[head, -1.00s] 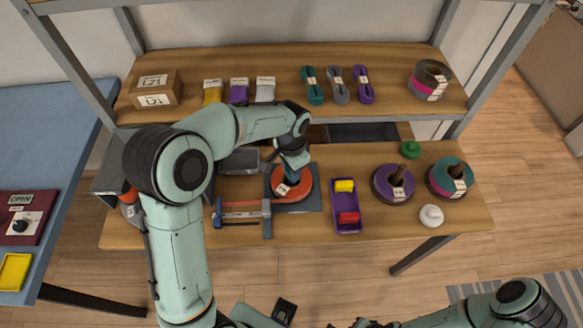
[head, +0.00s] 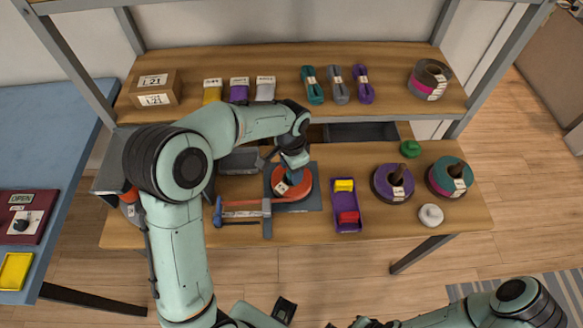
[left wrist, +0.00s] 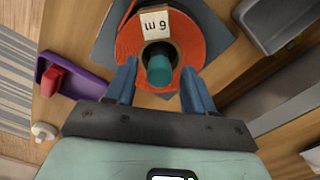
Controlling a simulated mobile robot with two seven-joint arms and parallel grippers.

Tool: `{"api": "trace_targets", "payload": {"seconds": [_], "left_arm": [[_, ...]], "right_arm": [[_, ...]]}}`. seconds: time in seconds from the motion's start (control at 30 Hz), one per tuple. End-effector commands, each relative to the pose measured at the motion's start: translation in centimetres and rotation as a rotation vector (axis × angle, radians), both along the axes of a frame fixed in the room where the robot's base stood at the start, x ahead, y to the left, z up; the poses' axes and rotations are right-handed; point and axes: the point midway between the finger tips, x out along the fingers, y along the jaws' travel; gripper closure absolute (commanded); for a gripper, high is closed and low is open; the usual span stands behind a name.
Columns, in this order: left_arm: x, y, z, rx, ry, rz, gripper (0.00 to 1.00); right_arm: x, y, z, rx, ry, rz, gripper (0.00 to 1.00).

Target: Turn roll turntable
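An orange-red roll (head: 302,190) lies on a dark square base, the turntable (head: 312,201), in the middle of the lower table. In the left wrist view the roll (left wrist: 190,40) carries a "6 m" label, and a teal peg (left wrist: 160,73) stands in its central hole. My left gripper (head: 293,174) is over the roll, pointing down. In the left wrist view its two blue fingers (left wrist: 159,75) are apart, one on each side of the peg, with gaps visible. My right arm is at the bottom right; its gripper is not clearly seen.
A red-and-blue clamp-like tool (head: 240,210) lies left of the turntable. A purple tray (head: 346,222) with yellow and red blocks is to the right. Purple (head: 381,190) and teal (head: 438,182) rolls stand further right. A shelf (head: 290,95) overhangs behind.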

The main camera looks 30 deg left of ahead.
Motion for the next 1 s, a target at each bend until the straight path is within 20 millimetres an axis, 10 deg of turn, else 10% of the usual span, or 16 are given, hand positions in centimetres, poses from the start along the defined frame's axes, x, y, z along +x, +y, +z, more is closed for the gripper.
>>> {"api": "trace_targets", "payload": {"seconds": [0.37, 1.0], "left_arm": [[0.0, 0.0, 0.6, -0.001, -0.001, 0.000, 0.47], [0.1, 0.0, 12.5, -0.001, -0.003, 0.000, 0.47]], "right_arm": [[0.0, 0.0, 0.1, 0.000, 0.000, 0.000, 1.00], [1.1, 0.0, 1.8, 0.000, -0.012, 0.000, 1.00]]}}
